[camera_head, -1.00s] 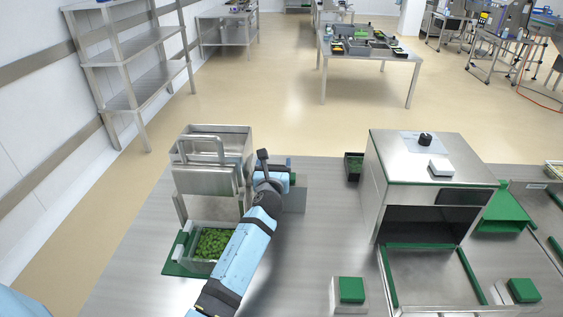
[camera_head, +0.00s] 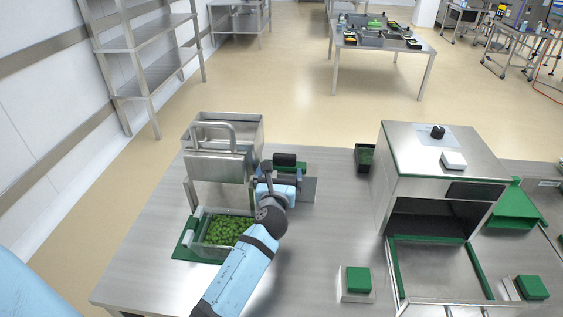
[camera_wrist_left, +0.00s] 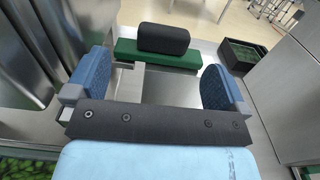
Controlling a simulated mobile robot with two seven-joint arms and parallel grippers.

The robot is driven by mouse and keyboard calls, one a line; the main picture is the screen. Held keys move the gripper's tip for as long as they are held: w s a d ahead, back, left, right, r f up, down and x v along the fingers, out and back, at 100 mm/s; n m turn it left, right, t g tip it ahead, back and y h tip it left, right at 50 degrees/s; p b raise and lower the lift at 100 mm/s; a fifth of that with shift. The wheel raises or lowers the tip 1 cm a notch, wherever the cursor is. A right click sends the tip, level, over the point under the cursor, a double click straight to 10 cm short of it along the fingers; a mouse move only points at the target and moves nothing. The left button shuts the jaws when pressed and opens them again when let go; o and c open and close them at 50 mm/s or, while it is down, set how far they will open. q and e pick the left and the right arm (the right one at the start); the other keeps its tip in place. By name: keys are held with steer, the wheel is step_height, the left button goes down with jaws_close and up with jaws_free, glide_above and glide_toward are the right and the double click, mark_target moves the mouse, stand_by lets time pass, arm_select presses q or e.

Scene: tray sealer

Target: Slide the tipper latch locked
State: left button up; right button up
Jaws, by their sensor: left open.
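The tipper (camera_head: 215,166) is a steel box with a bar handle, standing upright at the left of the steel table. Beside it on its right is what looks like the latch: a black knob (camera_head: 285,159) on a green block (camera_head: 297,167). In the left wrist view the black knob (camera_wrist_left: 163,39) and the green block (camera_wrist_left: 150,57) lie just beyond the fingertips. My left gripper (camera_head: 281,178) is open, and its two blue-padded fingers show apart and empty in the left wrist view (camera_wrist_left: 156,86). My right gripper is not in view.
A clear tray of green pieces (camera_head: 225,231) sits below the tipper. A small dark bin (camera_head: 364,157) stands to the right of the knob. The steel sealer (camera_head: 440,165) is further right, with a green button (camera_head: 358,280) in front. The table between is mostly clear.

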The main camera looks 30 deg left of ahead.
arm_select(q)
steer(key=shift+v, duration=2.8)
